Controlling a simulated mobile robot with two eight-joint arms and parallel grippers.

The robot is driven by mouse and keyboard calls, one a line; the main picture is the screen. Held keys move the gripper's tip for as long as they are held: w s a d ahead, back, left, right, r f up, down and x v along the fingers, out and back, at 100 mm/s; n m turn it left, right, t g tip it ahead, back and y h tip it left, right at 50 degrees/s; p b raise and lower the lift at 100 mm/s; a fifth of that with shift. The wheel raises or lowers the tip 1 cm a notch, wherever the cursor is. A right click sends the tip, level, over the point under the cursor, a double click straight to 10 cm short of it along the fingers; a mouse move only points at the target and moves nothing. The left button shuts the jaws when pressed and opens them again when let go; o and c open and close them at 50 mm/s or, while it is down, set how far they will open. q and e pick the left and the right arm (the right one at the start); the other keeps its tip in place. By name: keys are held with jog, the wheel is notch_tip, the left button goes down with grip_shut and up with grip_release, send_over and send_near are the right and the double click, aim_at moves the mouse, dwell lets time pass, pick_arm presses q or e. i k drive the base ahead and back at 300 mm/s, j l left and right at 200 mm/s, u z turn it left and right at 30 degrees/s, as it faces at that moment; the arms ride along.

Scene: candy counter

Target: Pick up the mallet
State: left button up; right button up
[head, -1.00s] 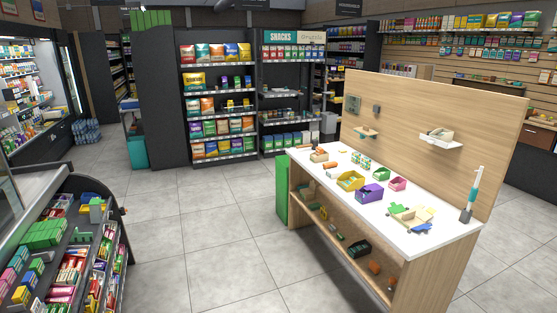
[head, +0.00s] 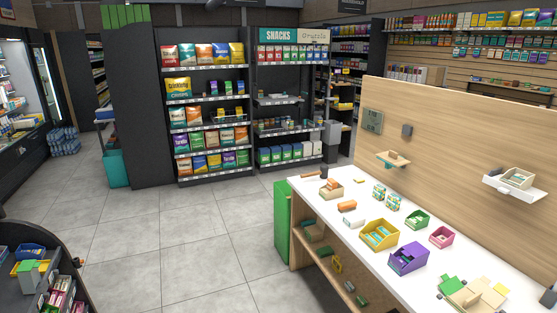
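A small item with a dark upright head and a short brown handle (head: 311,175) lies at the far left end of the white counter top (head: 330,215). It looks like the mallet, but it is too small to be sure. It lies just behind a tan box (head: 331,191) with orange-brown pieces in it. Neither of my grippers is in view.
The counter also holds a yellow tray (head: 380,236), a purple tray (head: 408,257), a green box (head: 417,220) and a pink box (head: 442,237). A green bin (head: 283,220) stands at its left end. The tiled floor (head: 190,245) left of it is clear.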

aim_at(323, 173)
jog(key=i, duration=1.65)
jog(key=i+z, duration=0.15)
jog(key=i, duration=0.35)
jog(key=i+j+z, duration=0.15)
jog(key=i, duration=0.3)
jog(key=i+j+z, duration=0.15)
jog(key=i, duration=0.35)
jog(key=i+j+z, duration=0.15)
jog(key=i, duration=0.3)
jog(key=j, duration=0.1)
